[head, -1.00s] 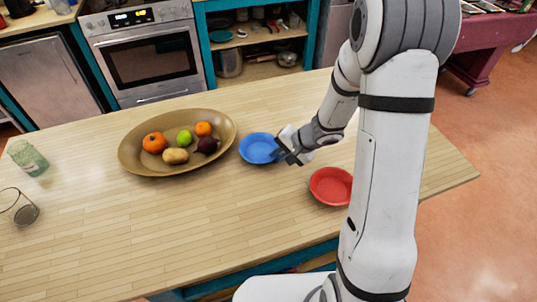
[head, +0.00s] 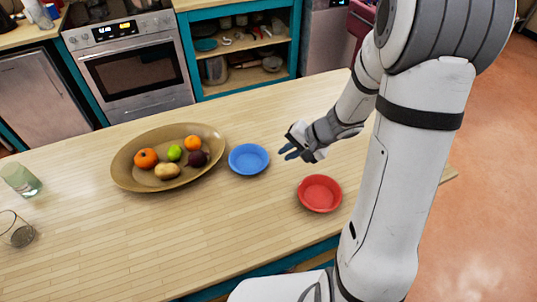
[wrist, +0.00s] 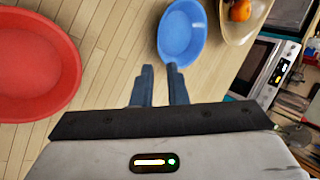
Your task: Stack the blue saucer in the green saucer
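The blue saucer (head: 249,159) sits upright on the wooden table, right of the large fruit bowl. It also shows in the wrist view (wrist: 182,32), beyond my fingertips. No green saucer is visible in either view. A red saucer (head: 320,193) sits nearer the table's front edge and also shows at the left of the wrist view (wrist: 35,75). My gripper (head: 287,153) is above the table, right of the blue saucer and apart from it. Its two fingers (wrist: 160,70) are separated by a gap with nothing between them.
A brown oval bowl (head: 124,176) with several fruits is left of the blue saucer. The table's front middle is clear. My arm hides part of the table's right side.

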